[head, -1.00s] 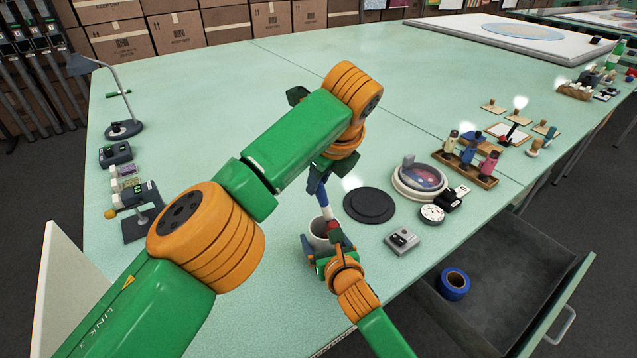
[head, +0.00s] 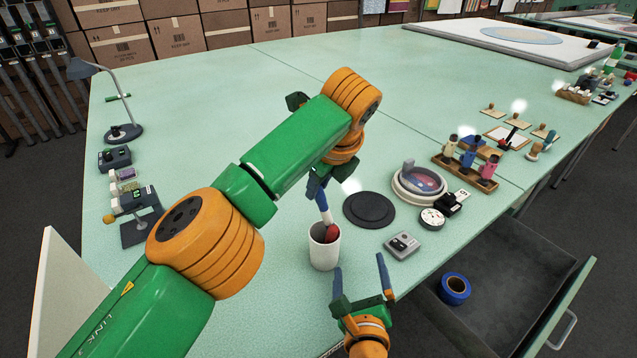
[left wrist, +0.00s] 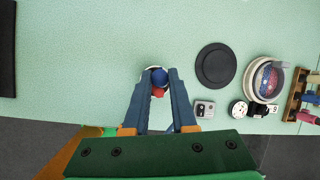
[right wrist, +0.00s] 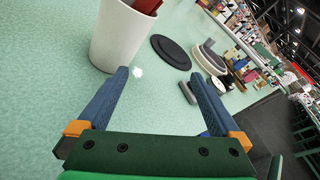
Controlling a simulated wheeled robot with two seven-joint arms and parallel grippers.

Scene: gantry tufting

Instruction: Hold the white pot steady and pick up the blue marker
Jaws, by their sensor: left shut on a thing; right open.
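The white pot (head: 324,252) stands upright on the table near its front edge; it also shows in the right wrist view (right wrist: 117,38). My left gripper (head: 319,182) is above the pot, shut on the blue marker (head: 325,207). The marker has a pale body with blue at the gripped end, and its lower end is at the pot's mouth; I cannot tell how deep it sits. A red item (head: 331,233) is in the pot. My right gripper (head: 360,265) is open and empty, in front of the pot and apart from it.
A dark round disc (head: 369,207) and a grey box (head: 402,245) lie right of the pot. Beyond them are a round white dish (head: 420,183) and a wooden rack (head: 465,172). An open drawer (head: 500,275) holds blue tape (head: 455,289).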

